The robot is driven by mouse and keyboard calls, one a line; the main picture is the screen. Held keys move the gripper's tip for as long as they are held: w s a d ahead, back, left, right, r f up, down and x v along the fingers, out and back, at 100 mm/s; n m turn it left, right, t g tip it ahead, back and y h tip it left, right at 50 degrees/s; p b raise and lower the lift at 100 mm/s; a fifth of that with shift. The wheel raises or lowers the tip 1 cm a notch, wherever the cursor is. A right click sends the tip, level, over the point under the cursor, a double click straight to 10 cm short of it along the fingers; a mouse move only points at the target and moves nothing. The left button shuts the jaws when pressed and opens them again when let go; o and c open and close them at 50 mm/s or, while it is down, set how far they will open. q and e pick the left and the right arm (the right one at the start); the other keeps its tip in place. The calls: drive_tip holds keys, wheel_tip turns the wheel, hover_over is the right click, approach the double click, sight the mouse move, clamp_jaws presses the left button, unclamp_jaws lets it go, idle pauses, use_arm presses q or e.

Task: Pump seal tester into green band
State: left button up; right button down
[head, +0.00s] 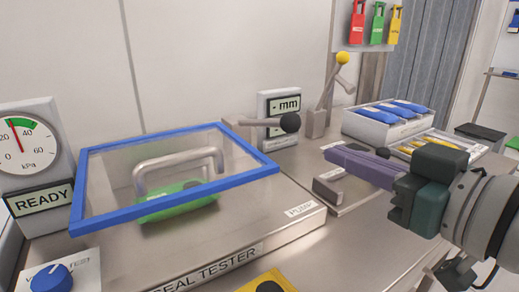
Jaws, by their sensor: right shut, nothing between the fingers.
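The seal tester (270,240) is a grey metal box. Its blue-framed clear lid (178,206) is above a green item (178,203), and a grey handle (180,158) shows there. At the left, the kPa gauge (22,150) has a green band (38,124) at its top; its needle points up near the band's left end. A grey lever with a black knob (290,122) lies level behind the lid's right corner; a PUMP label (300,210) is on the tester's top. My right gripper (332,153) is shut and empty, right of the tester, apart from the knob. My left gripper is out of view.
A READY sign (38,198) and a blue dial (52,279) are at left. A yellow-knobbed lever (342,58), a "- mm" display (284,104) and a box of blue packets (375,127) stand behind. Bare bench (350,240) lies at front right.

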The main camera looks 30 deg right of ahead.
drive_tip(key=shift+s+d+r, duration=0.1)
drive_tip(key=shift+s+r, duration=0.05)
drive_tip(key=shift+s, duration=1.3)
drive_tip(key=s+a+g+h+p, duration=0.1)
drive_tip(key=s+a+g+p, duration=0.2)
drive_tip(key=s+g+p, duration=0.4)
drive_tip(key=s+a+g+p, duration=0.4)
drive_tip(key=s+g+p, duration=0.2)
drive_tip(key=s, duration=0.1)
wheel_tip(320, 180, up, 37)
drive_tip(key=p, duration=3.7)
drive_tip(key=shift+s+n, duration=0.15)
drive_tip(key=shift+n, duration=0.15)
drive_tip(key=shift+d, duration=0.1)
